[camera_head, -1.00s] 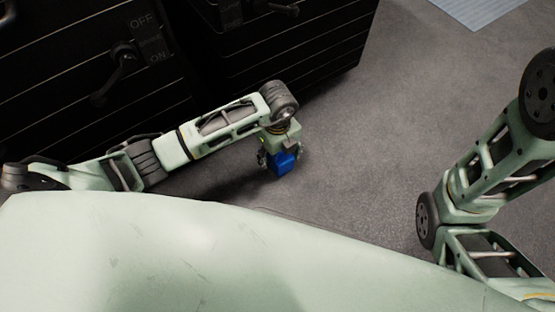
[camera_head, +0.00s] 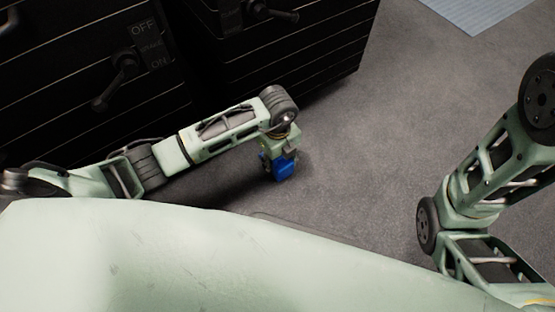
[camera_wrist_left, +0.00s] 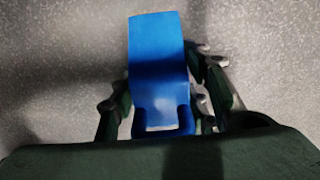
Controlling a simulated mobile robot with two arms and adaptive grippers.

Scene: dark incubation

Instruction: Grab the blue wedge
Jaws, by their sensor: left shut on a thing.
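The blue wedge (camera_head: 284,168) is at the end of my left arm, low near the grey floor in the head view. In the left wrist view the wedge (camera_wrist_left: 158,62) fills the middle, with a notch at its near end. My left gripper (camera_head: 279,163) is shut on the wedge, with a finger along each side in the left wrist view (camera_wrist_left: 165,100). I cannot tell whether the wedge touches the floor. My right arm shows at the right of the head view, but its gripper is out of frame.
Black ribbed cabinets stand behind and left of my left arm. The grey floor (camera_head: 365,150) is open to the right. A light panel (camera_head: 472,12) lies far right.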

